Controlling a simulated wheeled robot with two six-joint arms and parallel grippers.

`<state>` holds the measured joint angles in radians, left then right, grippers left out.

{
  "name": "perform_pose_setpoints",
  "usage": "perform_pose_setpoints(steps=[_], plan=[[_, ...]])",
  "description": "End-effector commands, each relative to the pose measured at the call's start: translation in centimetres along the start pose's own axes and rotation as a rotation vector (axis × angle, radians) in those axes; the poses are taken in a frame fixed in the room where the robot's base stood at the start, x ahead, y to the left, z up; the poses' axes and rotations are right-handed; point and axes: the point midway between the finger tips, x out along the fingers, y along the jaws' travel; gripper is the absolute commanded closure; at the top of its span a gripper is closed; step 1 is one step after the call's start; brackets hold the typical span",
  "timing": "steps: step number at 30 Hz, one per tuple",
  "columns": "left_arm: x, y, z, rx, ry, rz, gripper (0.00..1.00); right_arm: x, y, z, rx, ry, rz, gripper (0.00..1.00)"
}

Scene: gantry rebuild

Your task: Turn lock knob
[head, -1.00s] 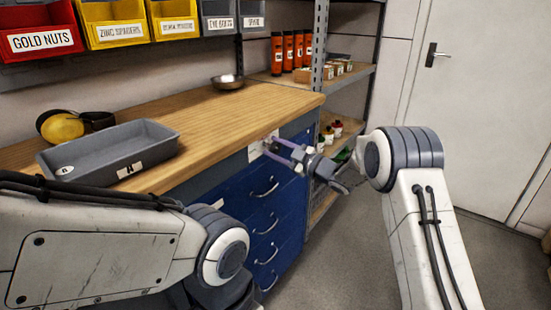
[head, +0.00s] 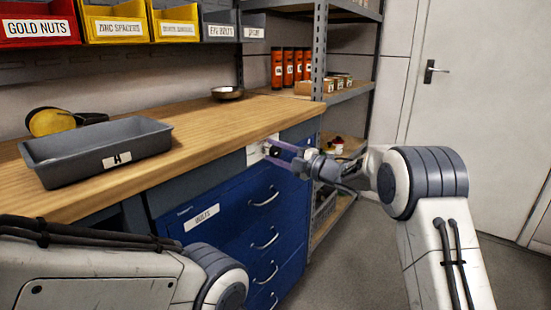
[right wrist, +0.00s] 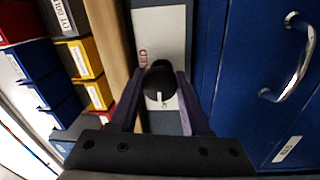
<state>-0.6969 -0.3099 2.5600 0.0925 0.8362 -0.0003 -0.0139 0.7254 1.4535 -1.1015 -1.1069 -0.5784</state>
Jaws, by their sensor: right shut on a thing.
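The lock knob (right wrist: 159,82) is round and black with a white pointer mark, on a pale plate (right wrist: 160,38) with partly hidden red lettering. In the right wrist view the pointer runs toward the bottom of the picture. The plate sits at the top of the blue drawer cabinet (head: 232,212), just under the worktop edge. My right gripper (head: 272,151) is shut on the knob, with one purple finger on each side of it; it also shows in the right wrist view (right wrist: 161,98). My left arm shows at lower left in the head view, but its gripper is out of frame.
The wooden worktop (head: 200,128) holds a grey tray (head: 70,160), yellow ear defenders (head: 50,121) and a small bowl (head: 227,93). Shelving with orange bottles (head: 289,68) stands behind. Curved drawer handles (head: 265,198) stick out below the knob. Floor at right is clear.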

Motion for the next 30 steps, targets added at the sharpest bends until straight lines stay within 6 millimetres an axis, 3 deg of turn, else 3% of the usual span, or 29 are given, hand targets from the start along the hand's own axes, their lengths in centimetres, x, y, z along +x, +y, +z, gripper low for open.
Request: perform_pose_setpoints(steps=[17,18,19,30], plan=[[0.34,-0.02,0.02,0.000,0.000,0.000,0.50,-0.07,0.02,0.00,-0.028,0.003,-0.001,1.00],[0.34,-0.03,0.02,0.000,0.000,0.000,0.50,-0.07,0.02,0.00,-0.028,0.003,-0.001,0.38],[0.34,-0.03,0.02,0.000,0.000,0.000,0.50,-0.06,0.02,0.00,-0.028,0.003,-0.001,0.27],[0.27,-0.02,0.01,0.000,0.000,0.000,0.50,0.04,0.20,-0.05,-0.026,0.003,0.002,0.24]])
